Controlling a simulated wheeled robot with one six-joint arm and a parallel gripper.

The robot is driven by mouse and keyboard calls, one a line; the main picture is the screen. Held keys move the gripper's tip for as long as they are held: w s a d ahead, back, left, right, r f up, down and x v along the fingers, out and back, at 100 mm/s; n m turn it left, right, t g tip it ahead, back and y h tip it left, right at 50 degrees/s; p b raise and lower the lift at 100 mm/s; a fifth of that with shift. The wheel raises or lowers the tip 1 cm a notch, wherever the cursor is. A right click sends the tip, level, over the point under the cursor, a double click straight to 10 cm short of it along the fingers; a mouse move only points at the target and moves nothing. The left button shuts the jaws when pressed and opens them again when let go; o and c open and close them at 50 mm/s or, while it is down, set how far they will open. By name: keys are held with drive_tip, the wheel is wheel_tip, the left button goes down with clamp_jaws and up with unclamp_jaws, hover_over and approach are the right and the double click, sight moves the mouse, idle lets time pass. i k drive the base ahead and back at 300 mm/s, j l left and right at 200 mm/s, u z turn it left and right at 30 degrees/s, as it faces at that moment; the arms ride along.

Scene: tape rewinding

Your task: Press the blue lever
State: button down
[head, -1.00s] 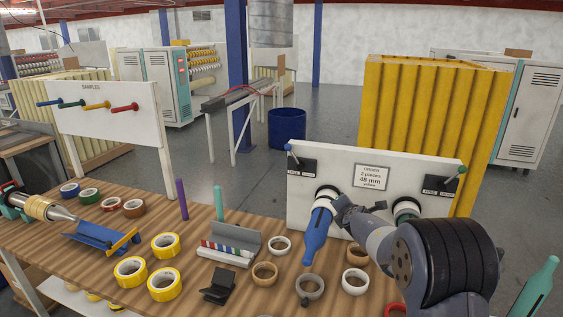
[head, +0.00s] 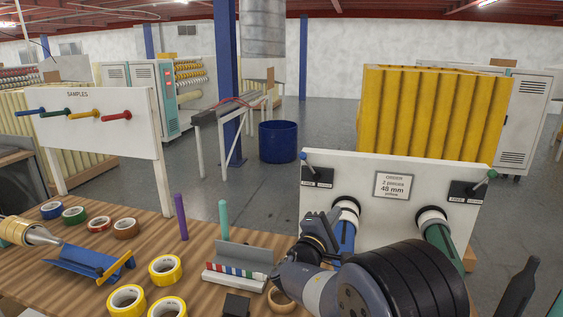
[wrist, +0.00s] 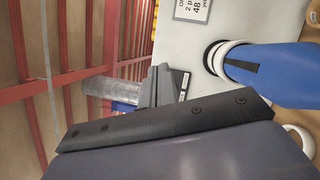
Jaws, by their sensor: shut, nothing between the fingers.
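The blue lever (head: 304,157) is a short rod with a blue ball end. It stands up from a black labelled plate (head: 317,175) at the upper left of the white order panel (head: 390,228). My gripper (head: 318,222) is shut and empty, below the blue lever and in front of the blue tube, apart from the lever in the head view. In the wrist view the shut fingers (wrist: 157,86) point towards a dark plate edge with a white label. The lever's ball cannot be made out there. A green lever (head: 491,174) sits at the panel's upper right.
A blue tapered tube (head: 345,236) and a green one (head: 439,240) stick out of round panel openings. The blue tube (wrist: 275,72) lies close to the right in the wrist view. Tape rolls (head: 165,268), a grey holder (head: 238,258) and upright rods (head: 181,215) stand on the wooden table.

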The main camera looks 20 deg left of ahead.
sight(316, 175)
drive_tip(key=i+j+z, duration=0.15)
drive_tip(key=j, duration=0.8)
drive_tip(key=i+j+z, duration=0.2)
drive_tip(key=j, duration=0.75)
drive_tip(key=k+l, duration=0.05)
drive_tip(key=k, duration=0.1)
